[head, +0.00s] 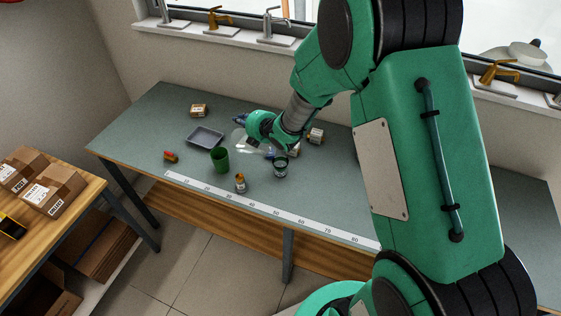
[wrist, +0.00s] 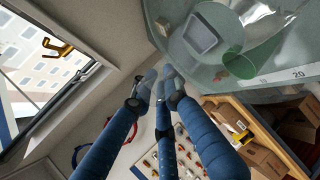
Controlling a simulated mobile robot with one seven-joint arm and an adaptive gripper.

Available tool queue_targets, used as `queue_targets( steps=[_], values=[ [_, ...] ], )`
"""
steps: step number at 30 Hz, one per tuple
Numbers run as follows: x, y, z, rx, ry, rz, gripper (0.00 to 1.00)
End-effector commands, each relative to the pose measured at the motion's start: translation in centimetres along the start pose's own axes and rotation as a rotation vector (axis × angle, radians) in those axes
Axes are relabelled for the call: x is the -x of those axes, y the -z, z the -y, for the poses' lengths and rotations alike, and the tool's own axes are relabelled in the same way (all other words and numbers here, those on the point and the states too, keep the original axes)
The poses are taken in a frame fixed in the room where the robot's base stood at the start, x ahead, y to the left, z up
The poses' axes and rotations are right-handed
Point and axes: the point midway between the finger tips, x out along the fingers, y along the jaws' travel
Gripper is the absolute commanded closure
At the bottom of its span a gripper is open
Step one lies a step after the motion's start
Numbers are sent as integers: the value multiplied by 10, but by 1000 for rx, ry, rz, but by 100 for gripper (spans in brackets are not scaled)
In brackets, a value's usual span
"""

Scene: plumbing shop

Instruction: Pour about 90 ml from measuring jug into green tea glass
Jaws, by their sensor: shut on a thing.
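The measuring jug (head: 240,142) is clear and hard to make out; it shows just left of my gripper (head: 252,138) in the head view. In the wrist view the jug (wrist: 178,18) fills the upper right as a large transparent shape. My blue-fingered gripper (wrist: 160,88) is shut on the jug. The green tea glass (head: 220,159) stands upright on the bench, left of and nearer than the gripper. In the wrist view the green glass (wrist: 240,65) appears right of the fingers. The liquid level in the jug and the inside of the glass cannot be told.
A grey tray (head: 205,136) lies behind the green glass. A small orange-labelled bottle (head: 240,183) and a dark-rimmed clear glass (head: 280,168) stand right of it. A ruler strip (head: 270,209) runs along the bench's front edge. Small boxes (head: 199,110) stand behind.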

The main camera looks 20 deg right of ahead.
Motion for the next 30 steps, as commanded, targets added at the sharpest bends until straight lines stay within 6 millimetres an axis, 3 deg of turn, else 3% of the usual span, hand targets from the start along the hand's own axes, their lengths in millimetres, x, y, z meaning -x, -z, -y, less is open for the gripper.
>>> queue_targets(
  steps=[30],
  values=[
    [11, -4, -5, -26, -62, -6, 100]
  ],
)
